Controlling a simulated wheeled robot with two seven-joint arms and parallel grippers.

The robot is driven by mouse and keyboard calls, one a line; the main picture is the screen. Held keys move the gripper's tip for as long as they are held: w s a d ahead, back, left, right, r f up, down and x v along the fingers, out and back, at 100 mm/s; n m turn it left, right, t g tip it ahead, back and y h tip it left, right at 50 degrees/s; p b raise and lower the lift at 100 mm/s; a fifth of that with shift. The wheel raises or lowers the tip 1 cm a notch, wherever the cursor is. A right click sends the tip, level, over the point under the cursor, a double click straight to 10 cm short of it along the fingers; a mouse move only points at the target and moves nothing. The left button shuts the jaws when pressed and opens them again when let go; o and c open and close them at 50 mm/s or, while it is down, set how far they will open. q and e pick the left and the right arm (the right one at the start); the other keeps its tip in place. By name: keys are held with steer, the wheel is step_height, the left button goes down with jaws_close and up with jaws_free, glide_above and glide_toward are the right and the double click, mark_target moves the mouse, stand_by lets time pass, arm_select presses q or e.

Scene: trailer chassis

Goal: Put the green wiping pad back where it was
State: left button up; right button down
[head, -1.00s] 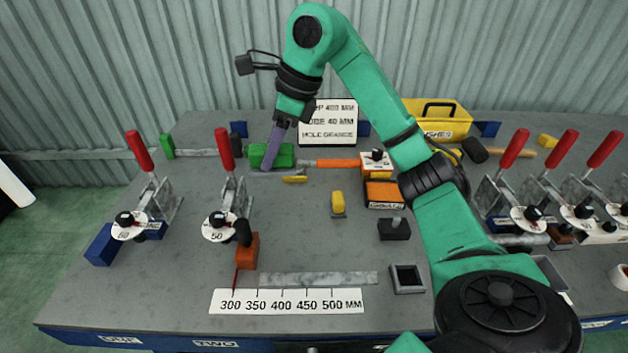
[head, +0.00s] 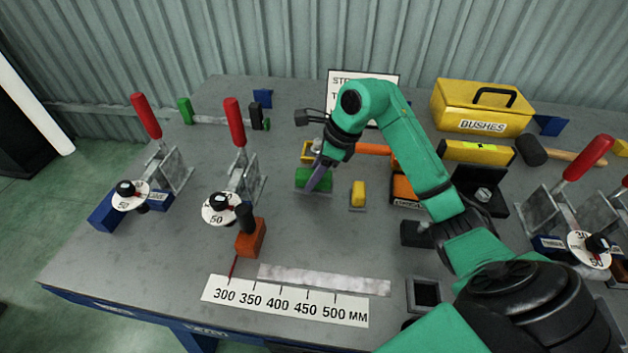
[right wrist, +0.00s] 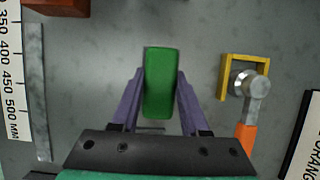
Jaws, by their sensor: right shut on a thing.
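The green wiping pad (head: 311,178) is a green block near the middle of the bench, left of the small yellow block (head: 358,194). My right gripper (head: 319,180) reaches down to it with purple fingers. In the right wrist view the pad (right wrist: 160,82) lies lengthwise between the two fingertips (right wrist: 159,92), and the gripper is shut on it. A thin grey edge shows just below the pad; I cannot tell whether the pad rests on it or hangs slightly above. My left gripper is out of view.
A yellow holder (right wrist: 224,78) with an orange-handled tool (right wrist: 257,98) stands close beside the pad. Toggle clamps with red handles (head: 235,122) stand left and right. A scale strip (head: 285,302) lies in front. A yellow bushes box (head: 483,108) stands at the back right.

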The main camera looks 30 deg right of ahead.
steer(key=shift+f, duration=1.2)
steer(key=shift+c, duration=2)
jaws_free()
steer(key=shift+r, duration=0.15)
steer(key=v, duration=1.2)
steer(key=shift+w, duration=0.1)
